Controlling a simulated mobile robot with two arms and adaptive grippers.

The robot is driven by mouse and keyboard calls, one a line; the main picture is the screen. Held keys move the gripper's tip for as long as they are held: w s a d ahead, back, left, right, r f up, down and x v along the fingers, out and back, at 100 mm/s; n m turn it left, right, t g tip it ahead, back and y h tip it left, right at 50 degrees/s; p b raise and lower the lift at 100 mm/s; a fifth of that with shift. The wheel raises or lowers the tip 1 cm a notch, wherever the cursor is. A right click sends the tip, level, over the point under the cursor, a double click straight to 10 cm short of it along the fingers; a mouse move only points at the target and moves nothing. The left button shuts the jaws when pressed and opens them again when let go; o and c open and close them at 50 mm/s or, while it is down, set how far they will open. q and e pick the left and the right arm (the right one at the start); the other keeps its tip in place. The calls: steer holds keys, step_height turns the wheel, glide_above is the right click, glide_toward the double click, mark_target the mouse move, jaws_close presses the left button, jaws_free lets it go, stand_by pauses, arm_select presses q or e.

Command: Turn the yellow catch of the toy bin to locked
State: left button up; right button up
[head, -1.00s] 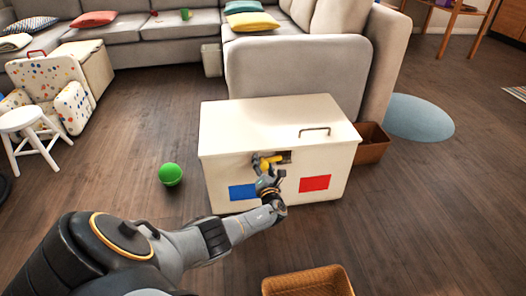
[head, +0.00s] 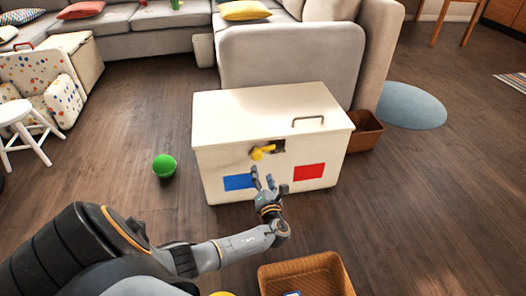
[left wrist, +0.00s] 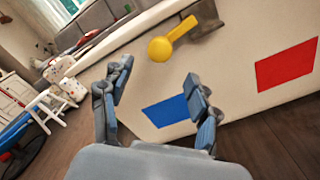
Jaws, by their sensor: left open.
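The toy bin (head: 270,115) is a white lidded chest with a blue patch (head: 240,182) and a red patch (head: 308,171) on its front. Its yellow catch (head: 263,152) is on the upper front, beside a dark recess. In the head view the catch points left and slightly down, toward the blue side. In the left wrist view the yellow catch (left wrist: 160,49) shows its round end beyond the fingertips. My left gripper (head: 263,179) is open and empty, below and in front of the catch, apart from it; its spread fingers (left wrist: 158,75) frame the blue patch. My right gripper is not in view.
A wicker basket (head: 305,275) stands on the floor in front of the bin. A brown box (head: 363,132) stands at the bin's right side. A green ball-like object (head: 164,166) lies to the left. A grey sofa (head: 290,57) stands behind.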

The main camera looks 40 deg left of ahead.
arm_select(q)
steer(key=shift+s+d, duration=0.35)
steer(key=shift+d, duration=0.05)
steer(key=shift+c, duration=0.2)
